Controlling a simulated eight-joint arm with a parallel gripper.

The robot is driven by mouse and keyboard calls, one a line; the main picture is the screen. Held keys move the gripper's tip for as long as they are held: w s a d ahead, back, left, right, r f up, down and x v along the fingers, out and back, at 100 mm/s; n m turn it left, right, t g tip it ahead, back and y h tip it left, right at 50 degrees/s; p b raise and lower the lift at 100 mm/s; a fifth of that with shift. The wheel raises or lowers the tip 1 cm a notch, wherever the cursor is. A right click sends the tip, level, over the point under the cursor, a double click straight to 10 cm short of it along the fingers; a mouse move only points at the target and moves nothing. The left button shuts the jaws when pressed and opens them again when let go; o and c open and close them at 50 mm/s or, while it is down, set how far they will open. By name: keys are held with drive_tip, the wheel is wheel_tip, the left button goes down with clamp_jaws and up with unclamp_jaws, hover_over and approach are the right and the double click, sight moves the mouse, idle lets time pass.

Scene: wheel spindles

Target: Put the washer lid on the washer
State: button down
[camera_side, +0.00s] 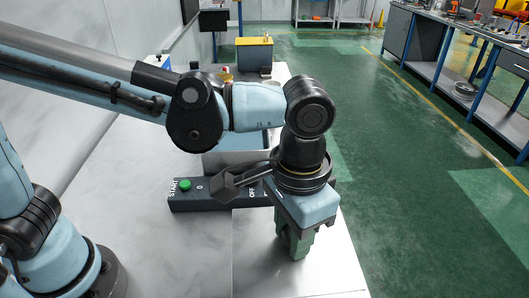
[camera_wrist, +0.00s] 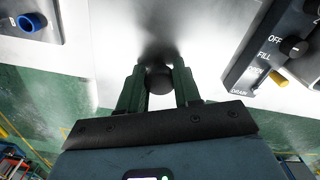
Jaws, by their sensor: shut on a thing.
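My gripper (camera_side: 297,248) points down low over the right part of the white table, in front of the washer's control panel. In the wrist view its two green fingers (camera_wrist: 158,72) are closed on a dark round thing (camera_wrist: 159,84), which looks like a knob. I cannot make out a lid plate against the pale surface around it, so I cannot tell whether this is the washer lid. The washer (camera_side: 225,160) is a pale metal tub with a blue inside, behind my wrist and partly hidden by it. No lid shows on its visible part.
A dark control panel (camera_side: 188,198) with a green START button lies before the washer; its OFF, FILL and DRAIN end (camera_wrist: 262,65) shows at right in the wrist view. A blue knob (camera_wrist: 30,23) shows at upper left there. The table's right edge drops to green floor.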

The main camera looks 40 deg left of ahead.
drive_tip(key=w+a+r, duration=0.4)
drive_tip(key=w+a, duration=0.3)
drive_tip(key=a, duration=0.3)
drive_tip(key=w+a+r, duration=0.5)
drive_tip(key=w+a, duration=0.1)
drive_tip(key=a, duration=0.4)
drive_tip(key=w+a+f, duration=0.5)
drive_tip(key=a+f, duration=0.6)
drive_tip(key=shift+w+f, duration=0.1)
drive_tip(key=shift+f, duration=0.1)
drive_tip(key=c, duration=0.8)
unclamp_jaws()
